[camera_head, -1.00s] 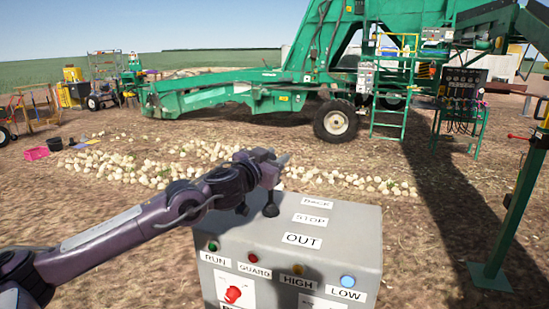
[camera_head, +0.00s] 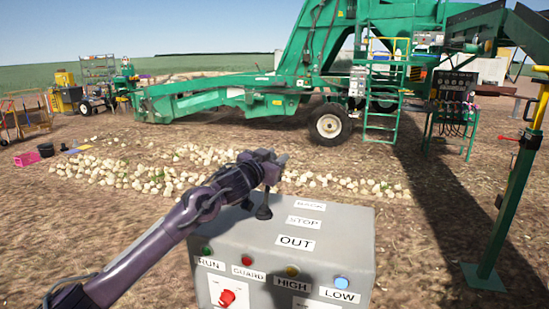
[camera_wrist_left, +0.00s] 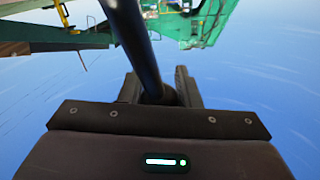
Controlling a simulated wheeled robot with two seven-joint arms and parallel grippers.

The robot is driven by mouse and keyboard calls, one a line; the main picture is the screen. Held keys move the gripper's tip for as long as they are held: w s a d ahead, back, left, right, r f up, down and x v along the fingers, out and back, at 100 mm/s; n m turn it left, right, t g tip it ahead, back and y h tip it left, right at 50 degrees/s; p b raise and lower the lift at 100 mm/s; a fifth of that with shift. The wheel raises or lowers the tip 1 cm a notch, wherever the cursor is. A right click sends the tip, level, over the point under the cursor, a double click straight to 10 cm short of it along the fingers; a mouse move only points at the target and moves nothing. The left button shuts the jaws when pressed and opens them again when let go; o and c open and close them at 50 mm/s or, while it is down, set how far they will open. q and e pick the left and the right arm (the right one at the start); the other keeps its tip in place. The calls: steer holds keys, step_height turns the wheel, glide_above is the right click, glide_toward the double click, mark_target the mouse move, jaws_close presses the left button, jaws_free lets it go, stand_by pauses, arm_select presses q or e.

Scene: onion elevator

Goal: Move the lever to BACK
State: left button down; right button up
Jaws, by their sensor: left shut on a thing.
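A grey control box (camera_head: 347,240) stands in front of me in the head view. White labels on its top read BACK (camera_head: 310,205) at the far edge, STOP (camera_head: 305,221) in the middle and OUT (camera_head: 296,243) nearest. A black lever (camera_head: 264,208) rises left of these labels; its upper part is hidden by my gripper. My left gripper (camera_head: 272,163) is shut around the lever above the box. In the left wrist view the lever's dark rod (camera_wrist_left: 137,42) passes between the gripper's fingers (camera_wrist_left: 158,92). Which label the lever lines up with is hard to tell. My right gripper is not seen.
The box front has lamps marked RUN, GUARD, HIGH and LOW, and a red knob (camera_head: 228,297). A green post (camera_head: 512,205) stands at the right. Onions (camera_head: 150,172) lie on the soil behind, before a green machine (camera_head: 230,93). Ground around the box is clear.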

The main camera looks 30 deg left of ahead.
arm_select(q)
steer(key=c, duration=1.4)
jaws_free()
steer(key=shift+d+f, duration=0.15)
steer(key=shift+f, duration=0.7)
steer(key=o, duration=0.3)
steer(key=shift+w+a+r, duration=0.15)
steer(key=shift+w+a, duration=0.05)
steer(key=shift+o, duration=0.2)
steer(key=s+b, duration=0.3)
steer(key=s, duration=0.5)
steer(key=shift+d+b, duration=0.15)
steer(key=shift+b, duration=0.15)
steer(key=shift+r, duration=0.1)
